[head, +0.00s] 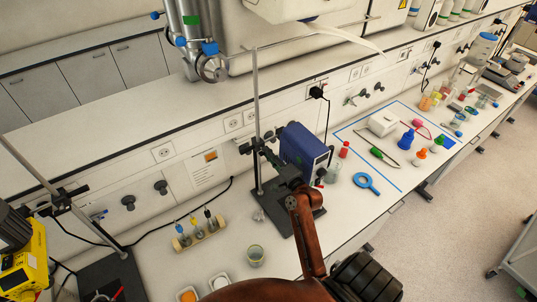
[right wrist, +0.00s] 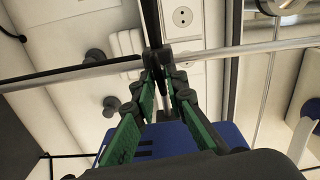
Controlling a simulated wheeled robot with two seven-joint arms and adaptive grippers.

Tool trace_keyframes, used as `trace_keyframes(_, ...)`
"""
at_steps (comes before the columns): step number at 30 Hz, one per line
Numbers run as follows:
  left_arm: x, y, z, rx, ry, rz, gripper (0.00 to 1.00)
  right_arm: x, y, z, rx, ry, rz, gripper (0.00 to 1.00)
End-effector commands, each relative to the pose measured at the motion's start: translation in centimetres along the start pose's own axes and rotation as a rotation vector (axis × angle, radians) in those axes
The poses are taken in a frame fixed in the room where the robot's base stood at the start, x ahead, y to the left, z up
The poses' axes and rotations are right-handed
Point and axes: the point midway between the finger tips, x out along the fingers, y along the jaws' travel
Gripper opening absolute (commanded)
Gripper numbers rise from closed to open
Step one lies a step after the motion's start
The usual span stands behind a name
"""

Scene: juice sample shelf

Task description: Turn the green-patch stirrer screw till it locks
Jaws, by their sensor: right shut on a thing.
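A blue box-shaped stirrer (head: 304,148) sits by an upright metal stand rod (head: 256,95) on a dark base. My right gripper (head: 266,152) reaches up to the clamp area beside the rod. In the right wrist view its two green-padded fingers (right wrist: 157,62) converge and are shut on a small dark part, which looks like a clamp screw and is mostly hidden between the tips. The blue housing (right wrist: 188,140) shows below and behind the fingers. I cannot make out a green patch on the stirrer. My left gripper is not in view.
A rack of small bottles (head: 200,234) and a beaker (head: 255,256) stand left of the stand base. A yellow device (head: 25,272) is at the far left. Bench space beyond the beaker is partly clear.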

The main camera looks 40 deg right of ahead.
Motion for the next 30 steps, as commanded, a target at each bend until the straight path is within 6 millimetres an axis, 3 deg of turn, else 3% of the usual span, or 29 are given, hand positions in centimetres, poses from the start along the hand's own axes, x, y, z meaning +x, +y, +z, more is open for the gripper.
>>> trace_keyframes(9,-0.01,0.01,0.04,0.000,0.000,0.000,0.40,0.04,-0.09,-0.04,0.107,0.001,-0.003,0.00)
trace_keyframes(24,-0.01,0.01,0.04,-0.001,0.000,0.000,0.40,0.05,-0.09,-0.03,0.124,0.001,-0.003,0.00)
trace_keyframes(25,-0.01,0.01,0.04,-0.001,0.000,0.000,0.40,0.05,-0.10,-0.03,0.124,0.001,-0.003,0.14)
trace_keyframes(30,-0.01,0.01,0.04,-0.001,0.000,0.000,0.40,0.03,-0.05,-0.03,0.123,0.000,-0.002,0.25)
